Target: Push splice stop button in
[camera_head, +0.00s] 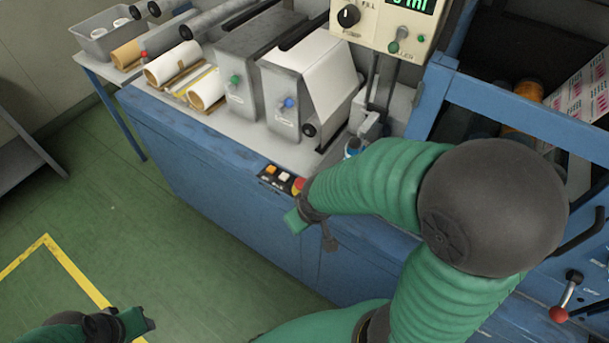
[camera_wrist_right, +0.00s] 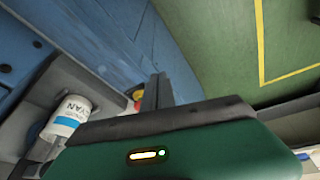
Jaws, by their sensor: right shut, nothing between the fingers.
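A small black button panel (camera_head: 275,181) sits on the front edge of the blue machine's top. It carries an orange button (camera_head: 271,169), a pale button (camera_head: 284,176) and a red button (camera_head: 299,184). Their labels are too small to read. My right gripper (camera_head: 329,243) is at the front of the machine, just below and right of the red button, partly hidden by my green wrist. In the right wrist view its dark fingers (camera_wrist_right: 157,92) are together and empty, next to a partly hidden red-and-yellow button (camera_wrist_right: 137,97). Contact cannot be told. My left gripper (camera_head: 146,320) is low at the left, away from the machine.
A bottle marked cyan (camera_wrist_right: 70,115) stands near my right wrist. Two grey units (camera_head: 285,100) and several white rolls (camera_head: 172,65) are on the machine top. The green floor (camera_head: 150,230) at left is clear.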

